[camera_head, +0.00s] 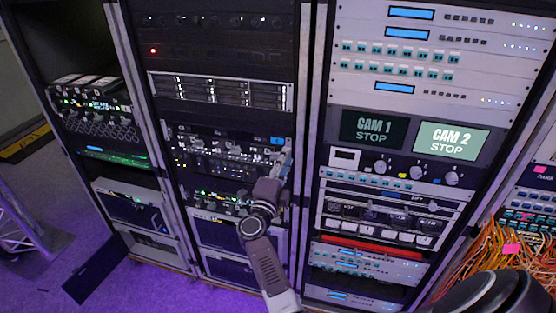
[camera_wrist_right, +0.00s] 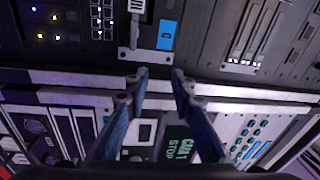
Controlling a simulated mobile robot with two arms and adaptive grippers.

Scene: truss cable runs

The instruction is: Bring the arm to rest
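My right arm rises from the bottom middle of the head view, its grey links bent at a round joint. Its right gripper (camera_head: 284,160) is in front of the right side of the middle rack (camera_head: 313,110), close to a small blue label (camera_head: 277,141). In the right wrist view the two fingers of the right gripper (camera_wrist_right: 158,73) stand apart with nothing between them. The blue label (camera_wrist_right: 167,35) shows just beyond the fingertips, beside a light grey lever-like part (camera_wrist_right: 135,22). I cannot tell whether the fingertips touch the rack. My left gripper is not in view.
The right rack holds a dark CAM 1 screen (camera_head: 374,131) and a lit CAM 2 screen (camera_head: 452,140). A left rack (camera_head: 130,110) stands beside the middle one. Orange cables (camera_head: 487,260) bunch at the lower right. Purple floor (camera_head: 60,200) is open at lower left, near a truss (camera_head: 22,225).

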